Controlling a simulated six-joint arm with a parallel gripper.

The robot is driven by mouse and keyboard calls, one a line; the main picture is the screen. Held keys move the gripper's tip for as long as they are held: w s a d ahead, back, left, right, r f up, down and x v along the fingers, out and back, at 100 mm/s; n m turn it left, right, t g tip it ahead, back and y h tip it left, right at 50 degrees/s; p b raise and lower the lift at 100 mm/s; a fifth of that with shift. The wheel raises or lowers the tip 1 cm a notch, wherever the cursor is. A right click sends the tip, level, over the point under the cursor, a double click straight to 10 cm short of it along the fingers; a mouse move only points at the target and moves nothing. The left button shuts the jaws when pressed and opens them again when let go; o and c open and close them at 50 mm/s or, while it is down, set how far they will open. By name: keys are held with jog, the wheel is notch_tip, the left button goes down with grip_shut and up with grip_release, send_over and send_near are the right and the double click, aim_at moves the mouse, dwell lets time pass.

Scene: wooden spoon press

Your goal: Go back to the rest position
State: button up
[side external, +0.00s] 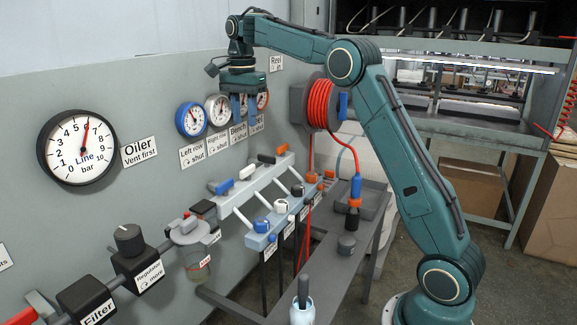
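My gripper (243,107) hangs fingers down from the end of my teal arm, at the upper middle of the side external view. Its two blue-grey fingers stand apart with a gap between them, and nothing shows in the gap. It is in front of the right-hand small gauges and hides part of them. It is above the valve manifold (258,190) and apart from it in the picture. How far it is from the wall panel I cannot tell.
A large line gauge (77,147), a blue-rimmed gauge (191,119) and a regulator (137,262) are on the wall. A red hose reel (318,104) is right of my gripper. A narrow bench (335,275) holds a bottle (302,308). The press (470,120) stands behind my arm.

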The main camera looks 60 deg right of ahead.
jog(key=s+a+r+n+t, duration=0.2)
jog(key=s+a+n, duration=0.3)
jog(key=s, duration=0.3)
jog(key=s+a+r+n+t, duration=0.1)
jog(key=s+a+r+n, duration=0.1)
jog(key=s+a+n, duration=0.35)
jog(key=s+a+f+n+t, duration=0.1)
jog(key=s+f+n, duration=0.3)
jog(key=s, duration=0.6)
jog(key=s+a+f+n+t, duration=0.1)
jog(key=s+a+f+n, duration=0.2)
jog(key=s+f, duration=0.3)
jog(key=s+a, duration=0.1)
jog(key=s, duration=0.2)
jog(key=shift+s+f+n+t, duration=0.2)
jog(key=shift+s+n+t, duration=0.1)
jog(key=shift+s+n, duration=0.05)
jog(key=shift+w, duration=0.1)
